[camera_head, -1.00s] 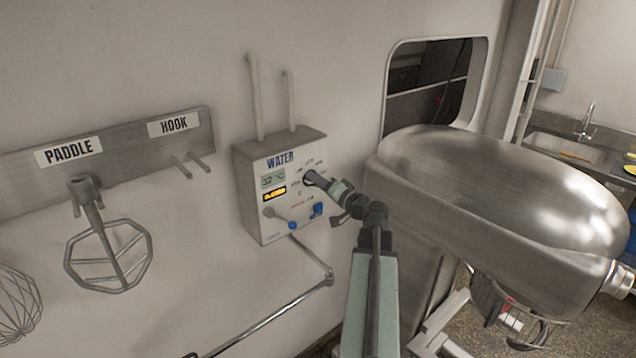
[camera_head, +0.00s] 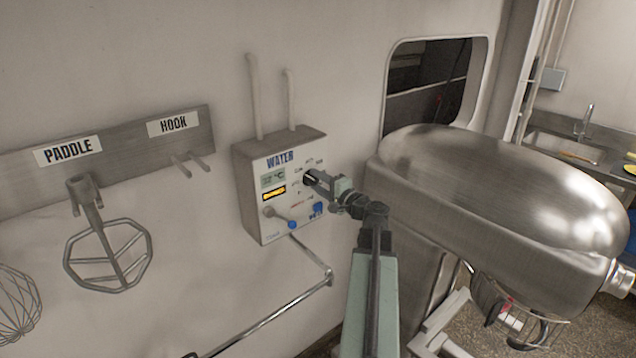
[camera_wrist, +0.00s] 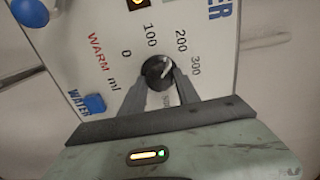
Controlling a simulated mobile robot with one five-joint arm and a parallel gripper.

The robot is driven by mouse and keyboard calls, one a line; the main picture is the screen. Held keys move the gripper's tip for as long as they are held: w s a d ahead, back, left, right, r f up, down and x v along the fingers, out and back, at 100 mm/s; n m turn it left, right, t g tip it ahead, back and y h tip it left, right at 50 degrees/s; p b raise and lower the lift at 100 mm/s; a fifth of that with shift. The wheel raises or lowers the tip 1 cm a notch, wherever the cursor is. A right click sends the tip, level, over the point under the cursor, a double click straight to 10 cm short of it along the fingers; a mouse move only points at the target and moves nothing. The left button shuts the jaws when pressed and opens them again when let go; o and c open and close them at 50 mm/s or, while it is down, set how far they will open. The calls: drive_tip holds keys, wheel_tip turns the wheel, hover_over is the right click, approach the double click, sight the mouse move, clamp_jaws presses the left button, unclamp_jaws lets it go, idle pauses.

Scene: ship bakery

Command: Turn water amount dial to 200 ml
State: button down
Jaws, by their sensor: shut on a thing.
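The water panel (camera_head: 257,172) is a box on the wall. Its black round dial (camera_wrist: 153,68) shows in the wrist view, with printed marks 0, 100, 200 and 300 ml around it. A pale pointer line on the dial slants up and right, roughly toward the 200 mark (camera_wrist: 181,41); its exact setting is hard to tell. My gripper (camera_wrist: 158,82) is shut on the dial, one finger on each side. In the head view, my gripper (camera_head: 312,180) covers most of the dial.
An amber display (camera_head: 274,195), a lever and blue knobs sit on the panel near my gripper. A large steel mixer (camera_head: 500,185) stands close to the right of my arm. A paddle (camera_head: 105,255) hangs on the rack at left.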

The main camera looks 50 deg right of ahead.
idle(0.4)
drive_tip(key=c, duration=0.9)
unclamp_jaws()
drive_tip(key=s, duration=0.7)
drive_tip(key=shift+s+a, duration=0.4)
